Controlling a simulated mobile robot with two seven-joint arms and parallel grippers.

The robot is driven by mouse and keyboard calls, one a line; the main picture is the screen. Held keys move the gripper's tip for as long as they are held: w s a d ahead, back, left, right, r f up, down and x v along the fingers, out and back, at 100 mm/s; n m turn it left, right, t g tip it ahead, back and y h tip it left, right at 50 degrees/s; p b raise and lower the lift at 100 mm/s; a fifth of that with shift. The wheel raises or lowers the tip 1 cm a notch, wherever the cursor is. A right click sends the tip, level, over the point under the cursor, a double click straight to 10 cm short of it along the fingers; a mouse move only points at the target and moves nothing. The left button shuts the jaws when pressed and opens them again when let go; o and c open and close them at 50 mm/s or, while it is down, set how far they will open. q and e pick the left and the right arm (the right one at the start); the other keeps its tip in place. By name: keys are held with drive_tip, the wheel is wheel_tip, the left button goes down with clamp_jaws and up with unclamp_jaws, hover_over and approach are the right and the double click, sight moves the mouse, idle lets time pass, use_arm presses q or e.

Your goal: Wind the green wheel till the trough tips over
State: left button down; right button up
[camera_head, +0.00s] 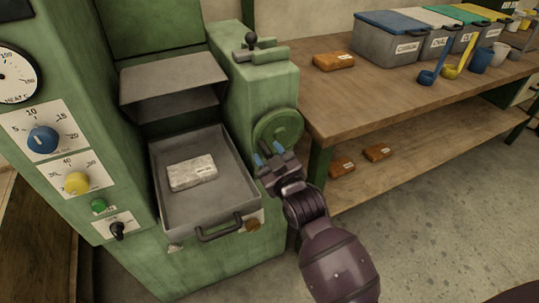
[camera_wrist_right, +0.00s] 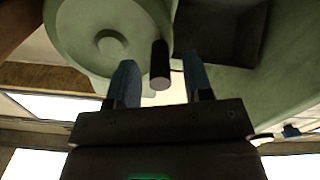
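The green wheel (camera_head: 278,127) is on the right side of the green machine. In the wrist view the wheel (camera_wrist_right: 108,38) shows at the upper left, with a dark crank peg (camera_wrist_right: 160,66) sticking out from its rim. My right gripper (camera_head: 267,153) is at the wheel's lower edge. Its two blue fingers (camera_wrist_right: 160,82) are apart, with the peg's end between them and a gap on the right. A grey tray (camera_head: 165,212) with a front handle holds a pale labelled block (camera_head: 192,172). A slanted grey metal piece (camera_head: 172,82) is above it; I cannot tell which is the trough. My left gripper is out of view.
A wooden bench (camera_head: 400,104) stands right of the machine with lidded bins, ladles and an orange-brown block (camera_head: 333,61). More blocks lie on its lower shelf (camera_head: 420,140). The dials (camera_head: 42,139) are on the machine's left. Floor (camera_head: 440,230) at lower right is clear.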

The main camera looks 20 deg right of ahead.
drive_tip(key=shift+s, duration=0.35)
use_arm(q)
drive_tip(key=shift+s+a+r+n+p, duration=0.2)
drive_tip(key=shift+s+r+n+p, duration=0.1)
drive_tip(key=shift+p, duration=0.7)
use_arm(e)
drive_tip(key=s, duration=1)
drive_tip(key=shift+d, duration=0.15)
use_arm(q)
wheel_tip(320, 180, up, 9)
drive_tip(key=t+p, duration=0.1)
drive_tip(key=p, duration=0.9)
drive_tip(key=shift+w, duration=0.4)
use_arm(e)
drive_tip(key=s+d+f+m+g, duration=0.1)
drive_tip(key=s+d+f+g, duration=0.1)
drive_tip(key=s, duration=0.6)
drive_tip(key=s+d+f+m+g, duration=0.1)
drive_tip(key=s+d+f+g, duration=0.1)
drive_tip(key=s, duration=0.7)
drive_tip(key=s+d+f+m+g, duration=0.1)
drive_tip(key=s+d+f+g, duration=0.1)
drive_tip(key=s, duration=0.6)
drive_tip(key=shift+s+d+g+h, duration=0.25)
drive_tip(key=shift+d+g+h, duration=0.05)
drive_tip(key=shift+g, duration=0.2)
